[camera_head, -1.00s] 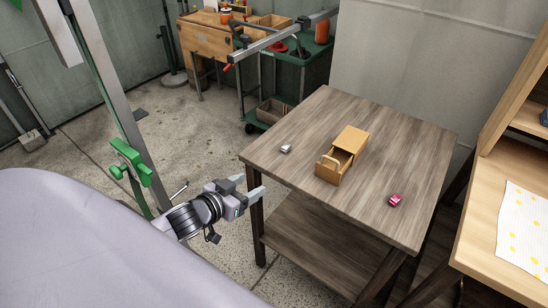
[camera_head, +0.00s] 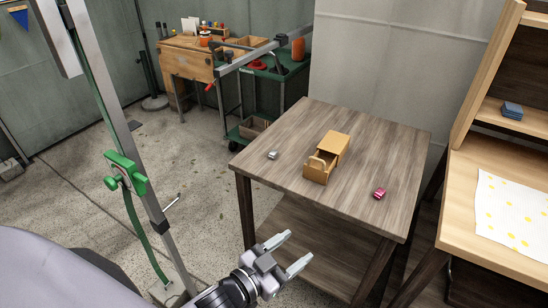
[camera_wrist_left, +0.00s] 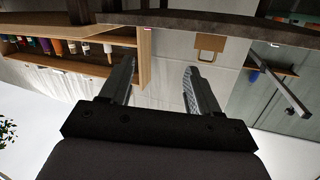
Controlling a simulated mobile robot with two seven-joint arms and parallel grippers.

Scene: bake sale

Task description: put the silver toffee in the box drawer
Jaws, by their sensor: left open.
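The silver toffee (camera_head: 273,155) lies on the wooden table near its left edge in the head view. The tan box (camera_head: 338,143) stands right of it, with its drawer (camera_head: 318,172) pulled out toward the near side and its handle in front. My left gripper (camera_head: 292,252) is open and empty, in front of the table's near side and apart from the toffee. Its two fingers also show in the left wrist view (camera_wrist_left: 160,78), with nothing between them. My right gripper is not in view.
A pink toffee (camera_head: 379,193) lies on the table (camera_head: 357,204), right of the box. A green stand (camera_head: 125,172) is at the left. A shelved desk (camera_head: 487,245) stands at the right. The tabletop around the box is mostly clear.

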